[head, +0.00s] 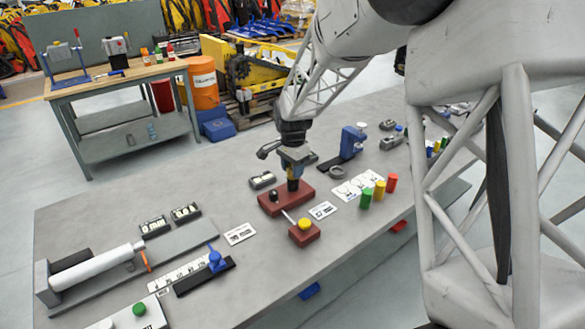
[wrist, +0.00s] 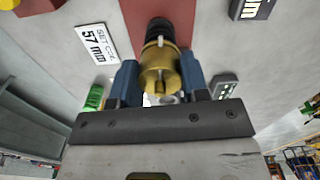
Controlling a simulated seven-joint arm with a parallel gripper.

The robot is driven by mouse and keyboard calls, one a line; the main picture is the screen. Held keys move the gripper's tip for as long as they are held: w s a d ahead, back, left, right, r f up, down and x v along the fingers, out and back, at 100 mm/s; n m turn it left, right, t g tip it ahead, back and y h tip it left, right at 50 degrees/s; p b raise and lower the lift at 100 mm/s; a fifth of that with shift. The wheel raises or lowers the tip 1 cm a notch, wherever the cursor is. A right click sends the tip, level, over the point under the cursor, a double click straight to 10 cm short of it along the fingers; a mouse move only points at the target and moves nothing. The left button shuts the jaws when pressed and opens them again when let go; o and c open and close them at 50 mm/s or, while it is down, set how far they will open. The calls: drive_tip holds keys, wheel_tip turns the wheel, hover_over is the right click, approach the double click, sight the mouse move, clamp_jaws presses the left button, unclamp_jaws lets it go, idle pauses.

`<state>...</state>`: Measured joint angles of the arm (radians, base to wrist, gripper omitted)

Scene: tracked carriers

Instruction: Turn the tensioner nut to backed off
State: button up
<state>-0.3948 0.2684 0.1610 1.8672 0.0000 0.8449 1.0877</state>
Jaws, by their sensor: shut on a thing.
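The tensioner nut appears as a brass, rounded piece (wrist: 158,62) in the wrist view, on top of a black post (wrist: 158,30). The post stands upright on a dark red base (head: 270,205), which also shows in the wrist view (wrist: 130,12). My gripper (head: 293,170) points down over this base. In the wrist view its blue fingers (wrist: 160,80) are shut on the brass nut, one on each side. In the head view the fingers mostly hide the nut. I cannot read the nut's turn setting.
A red block with a yellow knob (head: 304,234) sits just in front. A blue device (head: 353,141) is behind right.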

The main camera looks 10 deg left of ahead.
drive_tip(key=n, duration=0.3)
drive_tip(key=shift+n, duration=0.3)
drive_tip(key=n, duration=0.4)
drive_tip(key=shift+f+n, duration=0.1)
drive_tip(key=shift+n, duration=0.2)
drive_tip(key=n, duration=0.3)
drive_tip(key=shift+d, duration=0.1)
drive_tip(key=n, duration=0.4)
drive_tip(key=shift+n, duration=0.3)
drive_tip(key=shift+f, duration=0.1)
drive_tip(key=o, duration=0.9)
drive_tip(key=shift+r, duration=0.25)
drive_tip(key=shift+r, duration=3.8)
